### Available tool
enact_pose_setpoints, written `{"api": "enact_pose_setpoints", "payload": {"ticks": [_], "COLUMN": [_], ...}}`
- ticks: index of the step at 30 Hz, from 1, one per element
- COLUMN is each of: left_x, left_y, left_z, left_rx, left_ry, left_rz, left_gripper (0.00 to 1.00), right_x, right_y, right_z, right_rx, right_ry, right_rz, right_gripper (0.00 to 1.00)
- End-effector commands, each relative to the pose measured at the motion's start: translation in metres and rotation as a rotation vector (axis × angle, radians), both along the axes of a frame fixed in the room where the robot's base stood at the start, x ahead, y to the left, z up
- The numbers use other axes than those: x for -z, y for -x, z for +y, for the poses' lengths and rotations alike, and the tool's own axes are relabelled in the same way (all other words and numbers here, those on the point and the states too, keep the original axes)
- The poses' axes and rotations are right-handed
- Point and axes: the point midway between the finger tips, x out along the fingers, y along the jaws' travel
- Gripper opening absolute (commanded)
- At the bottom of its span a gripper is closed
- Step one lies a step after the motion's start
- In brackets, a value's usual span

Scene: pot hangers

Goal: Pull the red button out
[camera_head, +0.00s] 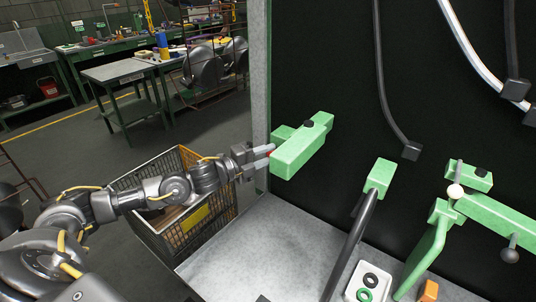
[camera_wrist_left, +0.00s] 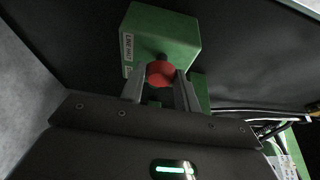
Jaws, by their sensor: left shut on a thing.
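The red button (camera_wrist_left: 161,73) sits on the end of a green box (camera_wrist_left: 163,34) marked with a white label, in the left wrist view. In the head view the green box (camera_head: 300,150) is mounted near the left edge of the dark panel, and only a sliver of the red button (camera_head: 270,152) shows. My left gripper (camera_wrist_left: 161,82) is shut on the red button, with a finger on each side of it. It also shows in the head view (camera_head: 262,158), reaching in from the left. A short dark stem shows between button and box. My right gripper is not in view.
Green brackets (camera_head: 380,175) and a green lever assembly (camera_head: 495,215) stand to the right. Black and white cables hang on the panel. A white tray with rings (camera_head: 368,283) lies on the grey shelf (camera_head: 235,240). A wire basket (camera_head: 180,215) stands below my left arm.

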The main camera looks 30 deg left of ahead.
Motion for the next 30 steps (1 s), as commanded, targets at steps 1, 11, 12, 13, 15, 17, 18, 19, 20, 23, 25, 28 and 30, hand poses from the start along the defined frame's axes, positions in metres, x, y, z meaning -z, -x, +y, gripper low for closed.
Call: {"api": "enact_pose_setpoints", "payload": {"ticks": [1, 11, 12, 13, 15, 17, 18, 19, 20, 23, 25, 28, 30], "left_x": [0.002, 0.002, 0.002, 0.002, 0.002, 0.002, 0.003, 0.004, 0.005, 0.006, 0.008, 0.008, 0.007], "left_y": [0.001, 0.000, 0.000, 0.000, 0.000, 0.002, 0.005, 0.007, 0.010, 0.026, 0.039, 0.057, 0.068], "left_z": [0.000, -0.002, -0.002, -0.002, -0.001, 0.000, 0.002, 0.003, 0.005, 0.014, 0.022, 0.032, 0.039], "left_rx": [0.003, 0.004, 0.004, 0.004, 0.004, 0.004, 0.004, 0.004, 0.003, 0.004, 0.004, 0.004, 0.004], "left_ry": [-0.003, -0.002, -0.002, -0.002, -0.002, -0.003, -0.003, -0.003, -0.004, -0.005, -0.007, -0.006, -0.007], "left_rz": [0.004, 0.003, 0.003, 0.003, 0.003, 0.003, 0.003, 0.004, 0.005, 0.005, 0.006, 0.007, 0.006], "left_gripper": [0.00, 0.53, 0.53, 0.53, 0.53, 0.53, 0.53, 0.53, 0.53, 0.53, 0.53, 0.53, 0.53], "right_x": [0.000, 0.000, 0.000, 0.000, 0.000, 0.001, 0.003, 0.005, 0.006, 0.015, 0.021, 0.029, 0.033], "right_y": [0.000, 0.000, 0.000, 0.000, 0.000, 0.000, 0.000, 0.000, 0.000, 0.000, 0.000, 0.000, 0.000], "right_z": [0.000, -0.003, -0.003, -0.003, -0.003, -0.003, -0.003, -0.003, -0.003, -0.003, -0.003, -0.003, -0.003], "right_rx": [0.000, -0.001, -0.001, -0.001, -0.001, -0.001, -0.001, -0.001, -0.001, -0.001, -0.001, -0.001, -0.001], "right_ry": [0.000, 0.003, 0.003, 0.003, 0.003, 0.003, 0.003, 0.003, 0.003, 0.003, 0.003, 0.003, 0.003], "right_rz": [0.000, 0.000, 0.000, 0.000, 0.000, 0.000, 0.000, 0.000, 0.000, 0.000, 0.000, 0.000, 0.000], "right_gripper": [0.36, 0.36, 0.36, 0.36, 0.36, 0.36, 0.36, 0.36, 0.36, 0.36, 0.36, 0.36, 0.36]}}
